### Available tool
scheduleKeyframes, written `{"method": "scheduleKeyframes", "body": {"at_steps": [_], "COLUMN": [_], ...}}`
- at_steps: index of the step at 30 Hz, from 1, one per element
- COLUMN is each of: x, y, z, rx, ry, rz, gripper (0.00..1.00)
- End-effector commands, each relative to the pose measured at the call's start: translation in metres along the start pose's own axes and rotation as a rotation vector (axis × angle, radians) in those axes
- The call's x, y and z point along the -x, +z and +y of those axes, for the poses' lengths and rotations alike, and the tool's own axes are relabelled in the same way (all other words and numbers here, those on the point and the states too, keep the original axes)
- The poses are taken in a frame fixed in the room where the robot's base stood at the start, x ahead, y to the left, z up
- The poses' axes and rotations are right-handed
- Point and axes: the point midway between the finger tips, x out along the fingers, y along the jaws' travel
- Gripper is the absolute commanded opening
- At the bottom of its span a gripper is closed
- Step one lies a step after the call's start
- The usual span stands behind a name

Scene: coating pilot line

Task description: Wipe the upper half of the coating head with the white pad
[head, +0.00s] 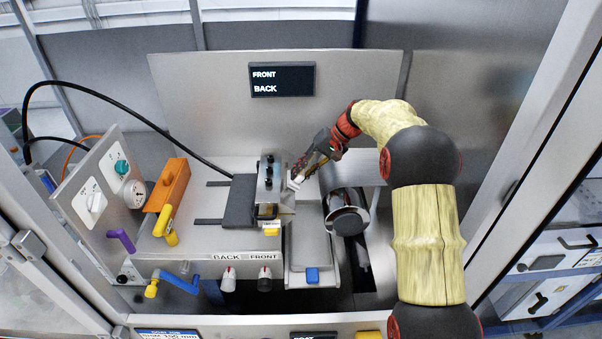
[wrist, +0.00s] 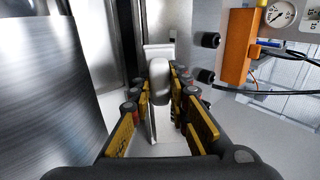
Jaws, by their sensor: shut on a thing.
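The coating head (head: 269,190) is a metal block with black knobs on top, left of the roller in the head view. My gripper (head: 301,178) reaches in from the upper right, beside the coating head's right side. It is shut on the white pad (head: 296,183), whose small pale end shows next to the head. In the wrist view the pad (wrist: 160,82) stands between the two fingers of my gripper (wrist: 160,100). I cannot tell whether the pad touches the coating head. The fingers hide part of the pad.
A shiny metal roller (head: 346,212) lies close below my gripper and fills the left of the wrist view (wrist: 48,95). An orange block (head: 167,186) and a gauge panel (head: 100,195) stand at left. A FRONT/BACK display (head: 282,80) is on the back plate.

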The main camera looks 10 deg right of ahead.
Motion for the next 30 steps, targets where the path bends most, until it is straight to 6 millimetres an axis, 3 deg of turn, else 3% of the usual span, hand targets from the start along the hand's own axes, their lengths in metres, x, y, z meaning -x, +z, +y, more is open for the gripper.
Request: {"method": "scheduleKeyframes", "body": {"at_steps": [11, 30], "x": [0.008, 0.061], "y": [-0.001, -0.001], "z": [-0.001, -0.002], "rx": [0.001, 0.001], "ry": [0.0, 0.0], "rz": [0.002, 0.002], "gripper": [0.0, 0.0]}}
